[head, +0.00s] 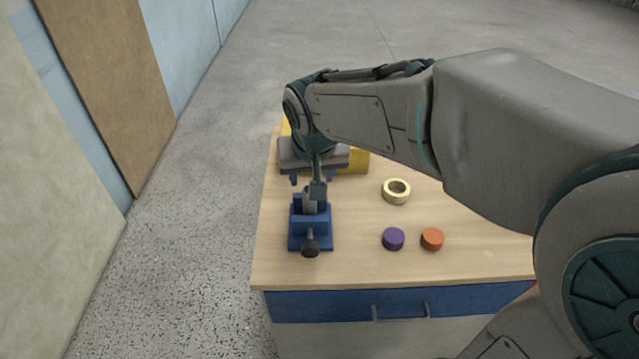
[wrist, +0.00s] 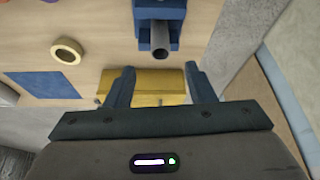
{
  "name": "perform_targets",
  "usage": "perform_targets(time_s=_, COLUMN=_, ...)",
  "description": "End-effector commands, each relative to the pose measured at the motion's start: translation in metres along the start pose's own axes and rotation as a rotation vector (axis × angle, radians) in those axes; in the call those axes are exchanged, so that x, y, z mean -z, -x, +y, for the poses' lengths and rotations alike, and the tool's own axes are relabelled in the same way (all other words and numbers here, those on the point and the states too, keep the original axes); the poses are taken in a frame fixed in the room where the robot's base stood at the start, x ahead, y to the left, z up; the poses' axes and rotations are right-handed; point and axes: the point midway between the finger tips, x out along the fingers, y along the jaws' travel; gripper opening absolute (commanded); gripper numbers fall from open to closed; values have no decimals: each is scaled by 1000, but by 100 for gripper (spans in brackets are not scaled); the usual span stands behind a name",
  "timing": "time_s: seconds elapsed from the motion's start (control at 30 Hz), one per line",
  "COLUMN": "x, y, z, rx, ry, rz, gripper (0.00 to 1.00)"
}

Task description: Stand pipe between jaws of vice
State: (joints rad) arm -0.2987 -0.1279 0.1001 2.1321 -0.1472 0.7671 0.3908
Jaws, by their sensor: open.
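The blue vice (head: 322,241) stands near the left front of the table, with its dark handle toward the front. The grey pipe (head: 308,204) stands upright at the vice's jaws, partly hidden in the head view. In the wrist view the pipe (wrist: 160,42) shows its open end and sits between the blue jaws of the vice (wrist: 160,10). My gripper (head: 311,181) is open and empty, behind the vice in the head view. In the wrist view my gripper's fingertips (wrist: 159,69) are apart from the pipe, with nothing between them touching.
A yellow block (head: 357,161) lies behind, partly under my gripper. A cream ring (head: 397,197), a purple cylinder (head: 393,239) and an orange cylinder (head: 432,239) stand to the right. A flat blue square (wrist: 42,85) shows in the wrist view. The table's front right is clear.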

Motion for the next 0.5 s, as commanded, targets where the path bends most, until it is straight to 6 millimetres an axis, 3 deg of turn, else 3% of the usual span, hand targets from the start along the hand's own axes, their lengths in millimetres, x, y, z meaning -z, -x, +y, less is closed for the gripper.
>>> perform_targets(time_s=0.13, x=-2, y=4, z=3, rx=-2, ry=-3, rz=-1, gripper=49)
perform_targets(time_s=0.23, x=-16, y=8, z=22, rx=-15, ry=-15, rz=-13, gripper=49)
perform_targets(time_s=0.4, x=-71, y=20, z=76, rx=-41, ry=-54, rz=-62, gripper=49)
perform_targets(time_s=0.5, x=-107, y=25, z=99, rx=-43, ry=-73, rz=-93, gripper=49)
